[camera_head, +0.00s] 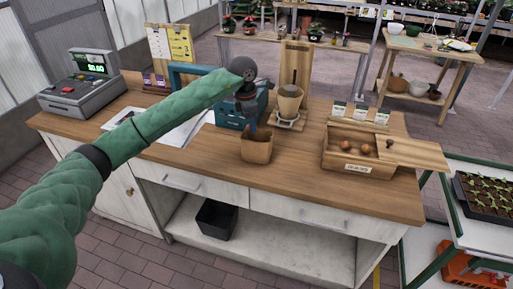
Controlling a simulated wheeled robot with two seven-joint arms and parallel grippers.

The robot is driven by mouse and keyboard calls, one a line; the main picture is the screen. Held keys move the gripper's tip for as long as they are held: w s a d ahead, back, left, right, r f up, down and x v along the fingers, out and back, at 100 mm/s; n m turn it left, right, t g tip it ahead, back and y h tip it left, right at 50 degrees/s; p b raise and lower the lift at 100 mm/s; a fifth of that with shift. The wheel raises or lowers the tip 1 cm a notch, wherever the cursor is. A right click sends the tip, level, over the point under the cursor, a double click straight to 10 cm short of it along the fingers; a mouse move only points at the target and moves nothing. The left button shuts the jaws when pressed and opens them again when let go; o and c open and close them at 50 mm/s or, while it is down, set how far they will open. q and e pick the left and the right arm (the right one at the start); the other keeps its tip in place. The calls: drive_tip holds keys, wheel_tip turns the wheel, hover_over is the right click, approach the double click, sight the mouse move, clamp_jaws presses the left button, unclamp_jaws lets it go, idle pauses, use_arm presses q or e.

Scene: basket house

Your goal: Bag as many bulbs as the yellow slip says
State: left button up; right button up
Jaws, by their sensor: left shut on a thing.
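My left gripper (248,113) points down just above the open mouth of a brown paper bag (257,148). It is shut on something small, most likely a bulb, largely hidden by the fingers. The bag stands upright on the wooden counter, and its inside is hidden. A few brown bulbs (367,149) lie in a shallow wooden box (358,168) to the right, its lid (418,153) slid to the right. A yellow slip (180,47) is on the upright board at the back left; its writing is too small to read. My right gripper is not in view.
A cash register (83,88) stands at the counter's left end. A blue-green carrier (229,112) is behind the bag, with a wooden stand holding a cone-shaped cup (289,101) beside it. Seed packets (360,113) stand behind the box. The counter front (300,191) is clear.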

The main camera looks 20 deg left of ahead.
use_arm(q)
drive_tip(key=shift+d+f, duration=0.1)
drive_tip(key=shift+f, duration=0.75)
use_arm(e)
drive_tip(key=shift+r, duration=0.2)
use_arm(q)
drive_tip(key=o, duration=1)
drive_tip(key=shift+o, duration=0.2)
drive_tip(key=shift+r, duration=0.15)
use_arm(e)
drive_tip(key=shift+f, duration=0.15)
use_arm(q)
drive_tip(key=shift+r+b, duration=0.25)
drive_tip(key=shift+b, duration=0.1)
drive_tip(key=r, duration=0.2)
drive_tip(key=r+b, duration=0.1)
drive_tip(key=r, duration=0.1)
drive_tip(key=a+r+b, duration=0.1)
drive_tip(key=r, duration=0.2)
drive_tip(key=shift+s, duration=0.2)
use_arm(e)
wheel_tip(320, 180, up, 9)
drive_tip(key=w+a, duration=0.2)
use_arm(q)
drive_tip(key=shift+d+f, duration=0.1)
drive_tip(key=shift+d, duration=0.05)
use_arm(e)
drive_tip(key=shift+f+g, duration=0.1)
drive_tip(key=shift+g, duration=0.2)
